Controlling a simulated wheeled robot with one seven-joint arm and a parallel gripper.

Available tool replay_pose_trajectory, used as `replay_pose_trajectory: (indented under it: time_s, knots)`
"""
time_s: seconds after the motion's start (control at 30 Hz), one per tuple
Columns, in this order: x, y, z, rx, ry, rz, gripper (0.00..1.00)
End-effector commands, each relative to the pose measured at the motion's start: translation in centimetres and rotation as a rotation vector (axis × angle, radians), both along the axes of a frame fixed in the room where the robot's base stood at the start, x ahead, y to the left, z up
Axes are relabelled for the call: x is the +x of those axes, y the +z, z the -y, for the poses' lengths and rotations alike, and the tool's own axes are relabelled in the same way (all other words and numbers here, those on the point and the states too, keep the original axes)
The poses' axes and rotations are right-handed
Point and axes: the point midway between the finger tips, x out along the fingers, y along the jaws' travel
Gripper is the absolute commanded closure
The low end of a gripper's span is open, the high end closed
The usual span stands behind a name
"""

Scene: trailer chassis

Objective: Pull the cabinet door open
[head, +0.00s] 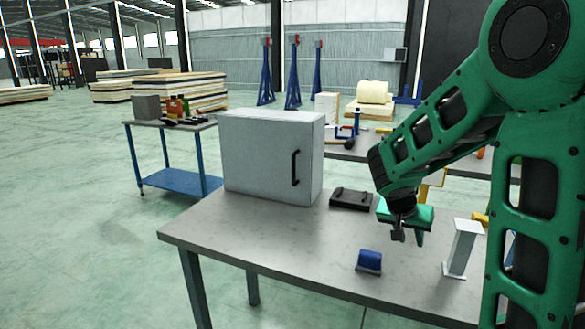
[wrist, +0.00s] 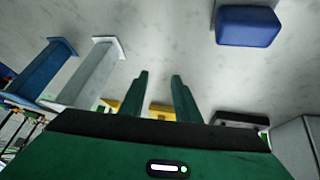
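The grey cabinet (head: 255,155) stands upright on the grey table at its back left. Its front door looks shut and carries a black vertical handle (head: 295,168) near the door's right side. A grey side of the cabinet also shows at the right edge of the wrist view (wrist: 296,146). My gripper (head: 399,236) is above the table, to the right of the cabinet and well apart from the handle. In the wrist view its two green fingers (wrist: 160,82) are spread with nothing between them. The handle is not visible in the wrist view.
A blue block (head: 369,262) lies near the table's front. A black flat item (head: 351,199) lies between cabinet and gripper. A grey I-shaped post (head: 462,248) stands at right. The table (head: 230,228) is clear in front of the cabinet. A blue cart (head: 172,180) stands behind left.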

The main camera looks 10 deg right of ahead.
Motion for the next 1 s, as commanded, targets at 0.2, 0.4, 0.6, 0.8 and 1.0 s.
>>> replay_pose_trajectory:
  time_s: [0.2, 0.4, 0.6, 0.8, 1.0]
  knots:
    - [10.5, 1.3, -3.8, -0.223, 0.062, 0.22, 0.7]
    - [19.0, 4.5, -11.6, -0.389, 0.197, 0.489, 0.7]
    - [24.1, 8.0, -21.6, -0.479, 0.371, 0.734, 0.7]
    - [25.6, 9.7, -27.7, -0.505, 0.473, 0.862, 0.7]
    - [26.8, 10.1, -28.1, -0.508, 0.488, 0.884, 0.7]
